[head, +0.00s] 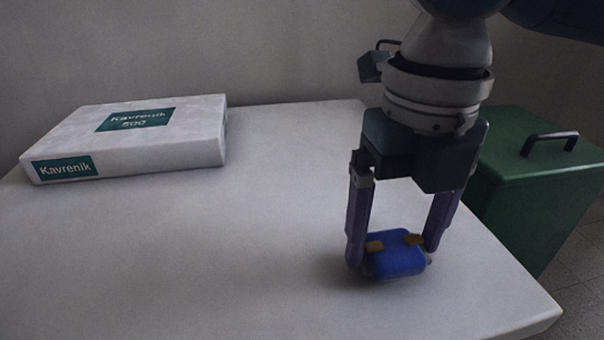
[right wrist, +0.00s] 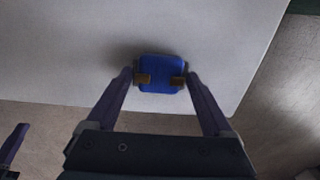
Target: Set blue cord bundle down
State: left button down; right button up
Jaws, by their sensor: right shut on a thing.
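The blue cord bundle (head: 398,258) is a small rounded blue block with two orange-brown bands, near the right front of the white table (head: 250,240). My right gripper (head: 397,250) points down and is shut on the bundle, one purple finger on each side. In the right wrist view the bundle (right wrist: 162,72) sits between the fingertips over the white surface, near the table's edge. A shadow lies beside it; I cannot tell whether its underside touches the table.
A white box labelled Kavrenik (head: 160,137) lies at the table's back left. A green lidded bin with a dark handle (head: 535,190) stands beyond the table's right edge. The middle and left front of the table are clear.

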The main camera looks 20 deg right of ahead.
jog(key=shift+f, duration=0.1)
jog(key=shift+f, duration=0.1)
jog(key=shift+f, duration=0.3)
jog(key=o, duration=1.2)
